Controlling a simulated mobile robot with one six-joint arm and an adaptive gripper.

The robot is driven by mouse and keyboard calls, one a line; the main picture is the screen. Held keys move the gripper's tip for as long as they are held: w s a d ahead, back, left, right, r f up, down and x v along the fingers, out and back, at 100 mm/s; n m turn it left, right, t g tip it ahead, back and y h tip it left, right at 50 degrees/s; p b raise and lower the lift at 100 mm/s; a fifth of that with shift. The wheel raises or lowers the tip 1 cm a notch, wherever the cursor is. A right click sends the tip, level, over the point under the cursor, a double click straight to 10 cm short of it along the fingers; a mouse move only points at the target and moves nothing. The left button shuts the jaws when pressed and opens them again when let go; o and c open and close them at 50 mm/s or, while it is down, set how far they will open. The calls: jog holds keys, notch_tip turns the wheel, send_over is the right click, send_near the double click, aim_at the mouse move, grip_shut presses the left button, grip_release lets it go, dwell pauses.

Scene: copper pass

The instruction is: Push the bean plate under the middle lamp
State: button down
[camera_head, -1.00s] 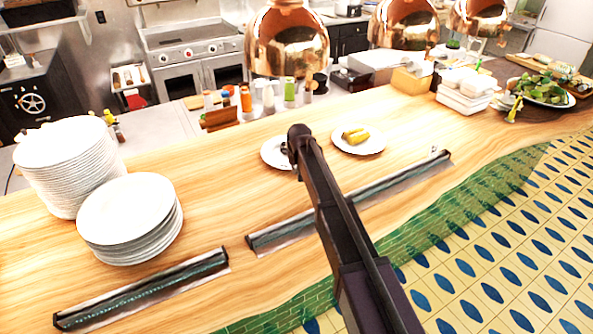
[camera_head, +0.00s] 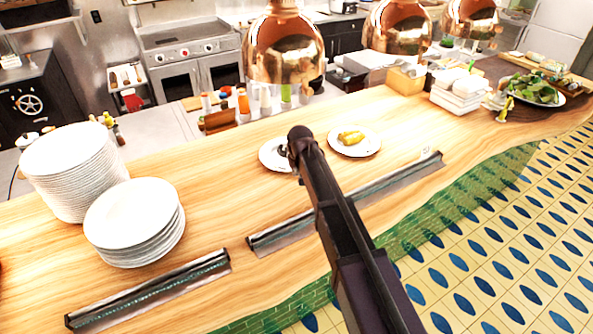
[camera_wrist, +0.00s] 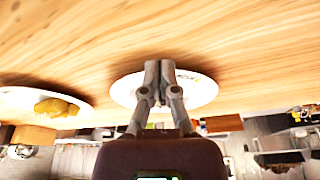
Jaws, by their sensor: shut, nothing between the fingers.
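A white plate (camera_head: 270,154) lies on the wooden counter, partly hidden by my arm. A dark bit of its food shows beside my gripper (camera_head: 298,146), but I cannot make out beans clearly. In the wrist view my gripper (camera_wrist: 158,75) is shut and empty, its fingers in front of this plate (camera_wrist: 204,91); I cannot tell if they touch it. A second white plate (camera_head: 369,149) with yellow food (camera_head: 351,137) lies to its right. The middle copper lamp (camera_head: 399,32) hangs farther right and back, between the left lamp (camera_head: 284,48) and the right lamp (camera_head: 473,20).
Two plate stacks (camera_head: 130,222) stand at the left. Metal rails (camera_head: 150,290) lie along the counter's front edge. Bottles (camera_head: 243,102) stand behind the counter. Bare wood lies right of the yellow-food plate.

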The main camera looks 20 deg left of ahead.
jog(key=shift+p+v, duration=2.15)
jog(key=shift+v, duration=0.4)
jog(key=s+d+f+m+b, duration=0.1)
jog(key=d, duration=0.6)
jog(key=s+d+f+m+b, duration=0.1)
jog(key=s+d+f, duration=0.1)
jog(key=d, duration=0.6)
jog(key=s+d+f+h+b, duration=0.1)
jog(key=d+b, duration=0.1)
jog(key=d, duration=0.5)
jog(key=shift+s+d+f+m+g, duration=0.25)
jog(key=shift+s+d+m+g, duration=0.05)
jog(key=shift+s+m+g, duration=0.1)
jog(key=s+d+f+m+g+b, duration=0.1)
jog(key=s+d+f+b, duration=0.1)
jog(key=s+d, duration=0.4)
jog(key=s+d+f+m+g+b, duration=0.1)
jog(key=s+d, duration=0.6)
jog(key=d, duration=0.8)
jog(key=shift+s+f+m+h+b, duration=0.35)
jog(key=shift+f+m+b, duration=0.2)
jog(key=shift+f+m, duration=0.2)
